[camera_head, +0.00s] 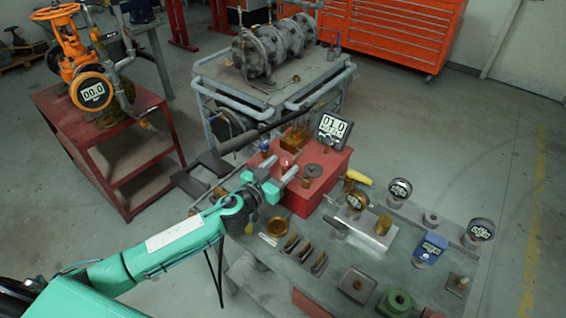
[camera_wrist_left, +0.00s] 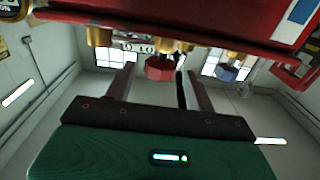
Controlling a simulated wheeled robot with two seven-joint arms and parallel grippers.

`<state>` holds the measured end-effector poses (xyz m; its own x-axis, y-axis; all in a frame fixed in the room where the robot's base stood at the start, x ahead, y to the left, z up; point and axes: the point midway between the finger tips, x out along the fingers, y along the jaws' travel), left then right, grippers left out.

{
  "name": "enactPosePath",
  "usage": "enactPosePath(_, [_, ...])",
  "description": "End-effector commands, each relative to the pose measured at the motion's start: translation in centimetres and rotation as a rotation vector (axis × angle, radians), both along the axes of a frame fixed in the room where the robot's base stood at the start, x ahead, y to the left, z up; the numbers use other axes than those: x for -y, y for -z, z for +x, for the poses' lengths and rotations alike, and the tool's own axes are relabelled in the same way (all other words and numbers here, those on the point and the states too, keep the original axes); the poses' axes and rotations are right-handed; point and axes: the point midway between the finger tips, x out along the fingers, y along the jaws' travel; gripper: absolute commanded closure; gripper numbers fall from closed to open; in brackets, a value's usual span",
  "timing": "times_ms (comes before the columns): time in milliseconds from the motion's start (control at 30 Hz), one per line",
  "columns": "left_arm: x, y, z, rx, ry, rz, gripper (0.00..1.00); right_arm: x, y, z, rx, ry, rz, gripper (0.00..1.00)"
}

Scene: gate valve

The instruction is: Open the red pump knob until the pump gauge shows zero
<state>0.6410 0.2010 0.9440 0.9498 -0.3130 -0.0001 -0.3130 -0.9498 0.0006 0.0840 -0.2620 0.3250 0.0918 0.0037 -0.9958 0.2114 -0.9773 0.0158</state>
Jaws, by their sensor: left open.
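The red pump box (camera_head: 322,187) stands on the workbench. A digital gauge (camera_head: 332,129) on it seems to read 01.0. The red knob (camera_head: 287,161) is on the box's side. In the left wrist view the red octagonal knob (camera_wrist_left: 160,68) hangs from a brass fitting. My left gripper (camera_head: 284,166) is open, with its fingers pointing at the box. In the wrist view the fingers (camera_wrist_left: 156,82) are on either side of the red knob, with a visible gap to each. Contact cannot be seen. My right gripper is not in view.
A blue knob (camera_wrist_left: 228,73) sits beside the red one. The workbench (camera_head: 290,263) carries several gauges, fittings and a yellow-handled valve (camera_head: 357,178). A red table (camera_head: 137,152) with an orange valve (camera_head: 78,50) and another gauge stands left. Open floor lies right.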

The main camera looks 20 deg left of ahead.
Motion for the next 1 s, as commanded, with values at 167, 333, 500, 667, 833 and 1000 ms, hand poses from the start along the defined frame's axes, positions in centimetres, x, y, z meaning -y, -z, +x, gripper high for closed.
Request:
enactPosePath(167, [0.32,-0.06,1.02,0.000,0.000,0.001,0.45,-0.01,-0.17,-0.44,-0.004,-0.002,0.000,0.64])
enactPosePath(333, [0.38,0.01,1.17,0.000,0.000,0.001,0.45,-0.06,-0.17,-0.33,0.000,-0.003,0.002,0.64])
enactPosePath(500, [0.38,0.02,1.15,0.000,0.000,0.001,0.49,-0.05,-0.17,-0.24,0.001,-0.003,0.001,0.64])
enactPosePath(667, [0.38,0.01,1.14,0.000,0.000,0.001,0.80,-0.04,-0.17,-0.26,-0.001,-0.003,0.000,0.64])
enactPosePath(833, [0.38,0.02,1.13,0.000,-0.001,0.000,0.90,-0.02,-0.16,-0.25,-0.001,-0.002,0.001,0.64])
enactPosePath(1000, [0.52,0.10,1.08,-0.001,-0.019,-0.003,0.89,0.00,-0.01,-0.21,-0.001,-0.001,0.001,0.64])
